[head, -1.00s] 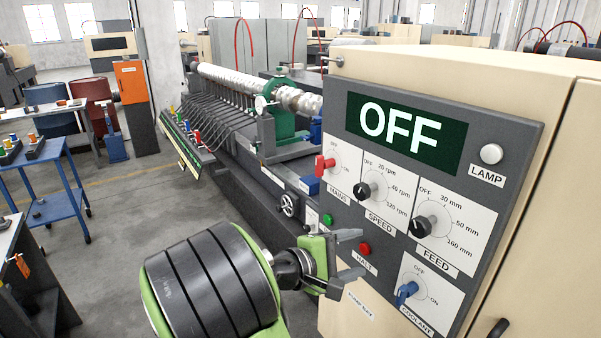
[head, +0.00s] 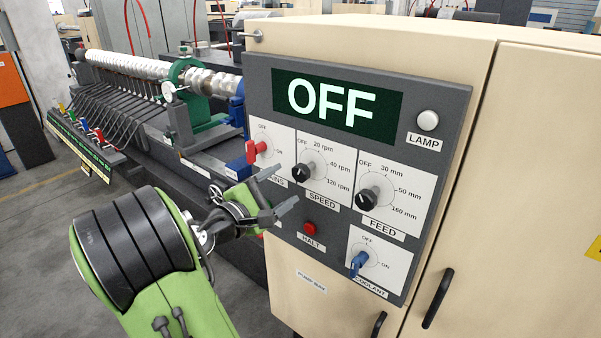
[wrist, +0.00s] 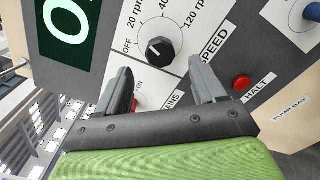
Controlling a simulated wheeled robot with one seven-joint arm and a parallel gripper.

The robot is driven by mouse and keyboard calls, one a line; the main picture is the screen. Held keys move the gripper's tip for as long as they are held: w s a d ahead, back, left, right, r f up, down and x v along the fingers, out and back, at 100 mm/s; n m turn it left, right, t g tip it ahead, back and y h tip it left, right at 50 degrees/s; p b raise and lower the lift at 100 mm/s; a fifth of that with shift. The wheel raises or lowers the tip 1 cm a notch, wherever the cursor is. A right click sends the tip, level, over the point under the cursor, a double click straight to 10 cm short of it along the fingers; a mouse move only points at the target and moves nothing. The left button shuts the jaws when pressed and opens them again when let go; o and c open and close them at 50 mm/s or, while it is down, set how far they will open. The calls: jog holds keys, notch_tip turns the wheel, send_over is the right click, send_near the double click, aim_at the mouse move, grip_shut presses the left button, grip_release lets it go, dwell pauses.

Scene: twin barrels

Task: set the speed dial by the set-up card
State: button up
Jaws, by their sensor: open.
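The black speed dial (head: 302,173) is on the grey control panel (head: 262,100), on a white plate marked OFF, 20 rpm, 40 rpm and 120 rpm. Its white mark appears to point toward OFF. My gripper (head: 284,190) is open and empty, just in front of the panel by the SPEED label. In the wrist view the speed dial (wrist: 160,48) is ahead of the two spread fingers of my gripper (wrist: 160,68), not between them. The display (head: 338,105) reads OFF. I cannot make out a set-up card.
Near the dial are the red mains switch (head: 257,151), the feed dial (head: 374,191), the red halt button (head: 310,228), the blue coolant switch (head: 358,262) and the lamp button (head: 428,120). A long machine (head: 150,75) stands behind on the left.

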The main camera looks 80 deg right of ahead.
aim_at(298, 175)
jog(key=p+x, duration=0.1)
jog(key=x, duration=0.6)
jog(key=shift+s+d, duration=0.15)
jog(key=shift+d, duration=0.2)
jog(key=c, duration=1.1)
jog(key=shift+o, duration=0.2)
